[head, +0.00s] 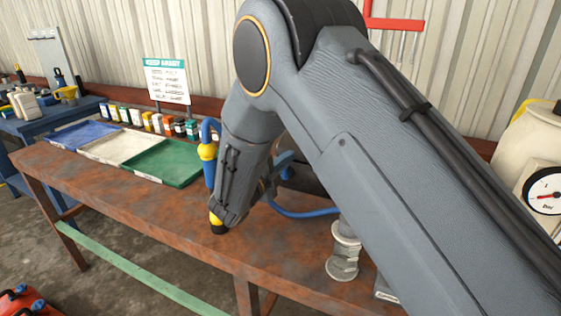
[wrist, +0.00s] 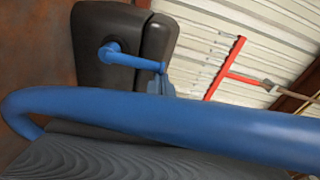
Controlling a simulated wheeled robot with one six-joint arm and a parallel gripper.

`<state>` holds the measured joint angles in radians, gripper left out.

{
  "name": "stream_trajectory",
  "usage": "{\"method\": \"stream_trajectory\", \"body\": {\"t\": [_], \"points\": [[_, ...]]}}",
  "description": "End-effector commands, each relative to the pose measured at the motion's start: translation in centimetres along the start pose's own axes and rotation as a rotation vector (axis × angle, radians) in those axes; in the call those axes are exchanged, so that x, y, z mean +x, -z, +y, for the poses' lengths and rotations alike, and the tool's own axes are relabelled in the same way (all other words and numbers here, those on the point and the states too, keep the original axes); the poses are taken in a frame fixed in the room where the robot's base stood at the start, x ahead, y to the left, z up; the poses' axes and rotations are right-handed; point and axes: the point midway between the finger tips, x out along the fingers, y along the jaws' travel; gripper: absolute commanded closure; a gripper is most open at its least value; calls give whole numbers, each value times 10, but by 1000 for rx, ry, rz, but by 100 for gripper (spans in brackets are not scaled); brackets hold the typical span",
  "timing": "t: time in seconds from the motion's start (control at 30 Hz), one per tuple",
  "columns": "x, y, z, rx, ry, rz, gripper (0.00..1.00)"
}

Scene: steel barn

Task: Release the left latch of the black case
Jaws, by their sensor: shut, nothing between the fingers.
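In the wrist view a dark, rounded case-like body (wrist: 92,45) stands at the upper left. I take it for the black case but cannot be sure. A blue bar (wrist: 135,60) juts from its face; whether this is a latch, I cannot tell. A thick blue tube crosses close in front and hides what lies behind it. In the head view, only part of a dark body (head: 312,181) shows behind my arm, which hides most of it. No left latch can be made out. My gripper's fingers do not show clearly in either view.
A rusty bench (head: 130,195) runs across the head view. A metal spool-like part (head: 343,250) stands near the front edge. A pressure gauge (head: 545,190) is at the right.

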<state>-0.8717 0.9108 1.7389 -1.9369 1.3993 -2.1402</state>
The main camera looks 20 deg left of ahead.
Motion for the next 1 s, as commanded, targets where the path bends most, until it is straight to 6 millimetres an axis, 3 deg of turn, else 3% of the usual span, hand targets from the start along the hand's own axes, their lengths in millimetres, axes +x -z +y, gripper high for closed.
{"method": "stream_trajectory", "body": {"t": [0.67, 0.83, 1.0], "points": [[2, -1, -3, 3, 0, 1, 100], [3, 1, -18, 7, 2, 2, 100], [4, 5, -46, 7, 2, 3, 100]]}}
